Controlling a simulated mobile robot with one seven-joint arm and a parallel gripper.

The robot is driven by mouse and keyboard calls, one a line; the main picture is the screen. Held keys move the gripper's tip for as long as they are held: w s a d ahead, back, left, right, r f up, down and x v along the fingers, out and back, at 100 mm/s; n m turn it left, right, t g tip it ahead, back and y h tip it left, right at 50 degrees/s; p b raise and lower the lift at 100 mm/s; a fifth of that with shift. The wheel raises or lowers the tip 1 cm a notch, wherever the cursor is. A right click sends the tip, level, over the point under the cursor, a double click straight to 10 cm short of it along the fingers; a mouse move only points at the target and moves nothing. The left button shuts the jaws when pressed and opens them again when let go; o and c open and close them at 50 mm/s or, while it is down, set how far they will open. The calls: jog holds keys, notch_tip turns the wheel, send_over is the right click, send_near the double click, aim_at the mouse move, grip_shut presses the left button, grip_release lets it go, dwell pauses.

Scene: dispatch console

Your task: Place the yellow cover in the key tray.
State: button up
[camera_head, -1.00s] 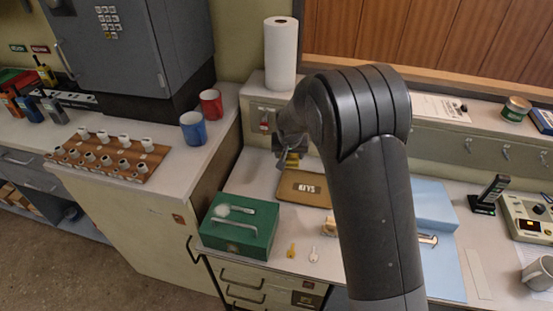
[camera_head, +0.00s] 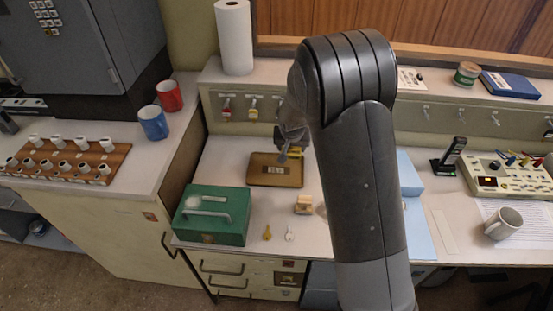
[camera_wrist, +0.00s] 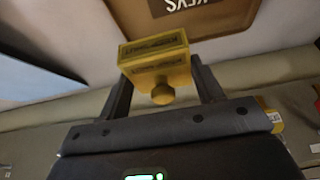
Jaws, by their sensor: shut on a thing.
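My gripper (camera_wrist: 160,85) is shut on the yellow cover (camera_wrist: 156,62), a small block with dark lettering and a round knob facing me in the wrist view. In the head view the yellow cover (camera_head: 296,152) shows partly behind my gripper (camera_head: 290,150), near the tray's back right corner. The key tray (camera_head: 262,180) is a shallow brown tray with a KEYS label, lying on the counter. It also shows at the top of the wrist view (camera_wrist: 125,14), beyond the cover. The cover's height above the tray is hard to tell.
A green cash box (camera_head: 215,228) stands front left of the tray. A small wooden block (camera_head: 304,204), a brass key (camera_head: 267,233) and a pale key (camera_head: 290,233) lie in front. Tagged hooks (camera_head: 252,111) line the back panel. My arm hides the counter to the right.

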send_over(277, 165)
notch_tip(277, 165, down, 3)
jog(key=shift+a+f, duration=0.1)
jog(key=shift+f, duration=1.9)
jog(key=o, duration=1)
jog(key=shift+f, duration=0.15)
jog(key=shift+c, duration=0.2)
